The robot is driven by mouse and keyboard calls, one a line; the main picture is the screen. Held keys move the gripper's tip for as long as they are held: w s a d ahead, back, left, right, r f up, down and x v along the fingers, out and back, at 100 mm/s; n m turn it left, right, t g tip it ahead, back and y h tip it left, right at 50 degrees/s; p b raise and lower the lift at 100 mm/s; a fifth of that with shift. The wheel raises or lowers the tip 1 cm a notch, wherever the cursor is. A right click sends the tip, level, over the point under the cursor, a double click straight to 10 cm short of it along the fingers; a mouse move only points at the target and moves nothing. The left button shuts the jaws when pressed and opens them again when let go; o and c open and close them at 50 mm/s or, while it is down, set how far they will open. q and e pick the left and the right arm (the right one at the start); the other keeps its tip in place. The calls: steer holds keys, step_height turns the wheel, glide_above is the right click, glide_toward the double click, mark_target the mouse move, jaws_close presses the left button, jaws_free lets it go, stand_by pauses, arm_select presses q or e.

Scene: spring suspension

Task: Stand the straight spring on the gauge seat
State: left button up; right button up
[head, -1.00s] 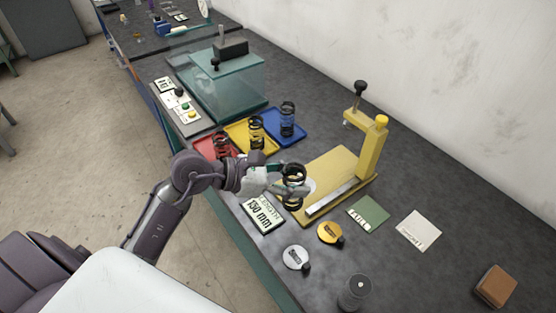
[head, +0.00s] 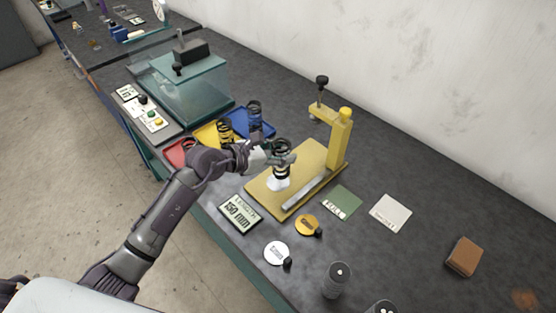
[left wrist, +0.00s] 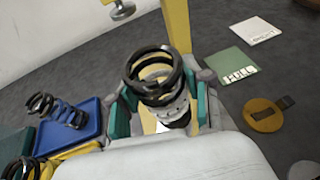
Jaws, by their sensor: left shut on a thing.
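My left gripper (head: 281,159) is shut around a black coil spring (head: 282,171). The spring is roughly upright above the white round seat (head: 275,185) on the yellow gauge base (head: 262,196). I cannot tell whether its lower end touches the seat. In the left wrist view the spring (left wrist: 153,76) stands between the teal-padded fingers (left wrist: 160,112), and its lower coils are partly hidden. The gauge's yellow post (head: 341,140), with a black-knobbed screw, rises behind. My right gripper is not in view.
A spring stands on the yellow tray (head: 206,134) and another on the blue tray (head: 266,131). My arm partly covers the red tray (head: 176,152).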

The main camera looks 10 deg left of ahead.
arm_select(q)
steer(key=shift+w+a+f, duration=0.4)
steer(key=shift+a, duration=0.05)
step_height(320, 180, down, 3)
steer(key=shift+f, duration=0.15)
steer(key=shift+f+p, duration=0.25)
steer(key=shift+p, duration=0.05)
steer(key=shift+f, duration=0.2)
steer(key=o, duration=1.4)
steer(key=shift+c, duration=0.2)
steer(key=shift+r, duration=0.1)
